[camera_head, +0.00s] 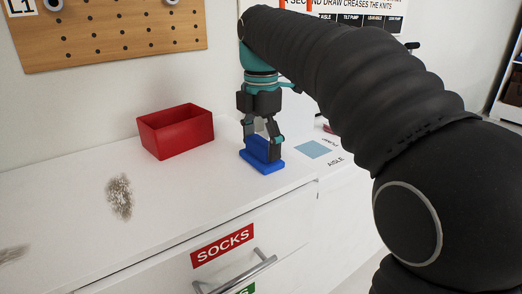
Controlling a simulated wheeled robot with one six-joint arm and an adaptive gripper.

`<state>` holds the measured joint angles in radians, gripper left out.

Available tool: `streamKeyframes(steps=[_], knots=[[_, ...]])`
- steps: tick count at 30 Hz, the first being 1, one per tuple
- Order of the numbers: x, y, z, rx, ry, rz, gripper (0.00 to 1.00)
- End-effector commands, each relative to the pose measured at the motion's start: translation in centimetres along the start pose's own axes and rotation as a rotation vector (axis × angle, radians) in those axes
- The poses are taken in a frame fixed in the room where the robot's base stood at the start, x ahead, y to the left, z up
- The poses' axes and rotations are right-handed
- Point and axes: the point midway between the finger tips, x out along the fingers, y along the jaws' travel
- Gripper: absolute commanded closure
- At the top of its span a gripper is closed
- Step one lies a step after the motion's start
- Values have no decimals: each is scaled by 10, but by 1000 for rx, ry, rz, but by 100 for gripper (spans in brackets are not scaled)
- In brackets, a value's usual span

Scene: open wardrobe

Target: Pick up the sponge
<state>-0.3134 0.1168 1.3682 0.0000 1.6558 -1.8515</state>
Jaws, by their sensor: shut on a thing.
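The blue sponge (261,166) has a flat base and a raised block on top. It sits at the white cabinet top, to the right of the red box. My gripper (262,150) points down over it from above, with its dark fingers on either side of the raised block. The gripper is shut on the sponge. The sponge appears level and at or very near the surface; I cannot tell whether there is a gap under it. The fingers hide part of the raised block.
An open red box (176,131) stands left of the sponge. A grey speckled smudge (119,197) marks the white top (70,180), with another at the far left edge. A pale blue square (313,149) lies to the right. A drawer handle (237,276) juts out in front.

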Motion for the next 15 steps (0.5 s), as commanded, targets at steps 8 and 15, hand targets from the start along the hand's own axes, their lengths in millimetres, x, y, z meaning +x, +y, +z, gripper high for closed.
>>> streamKeyframes(steps=[8,15], knots=[[-10,0,0,0,0,-1,52],[-48,-7,6,4,-1,3,52]])
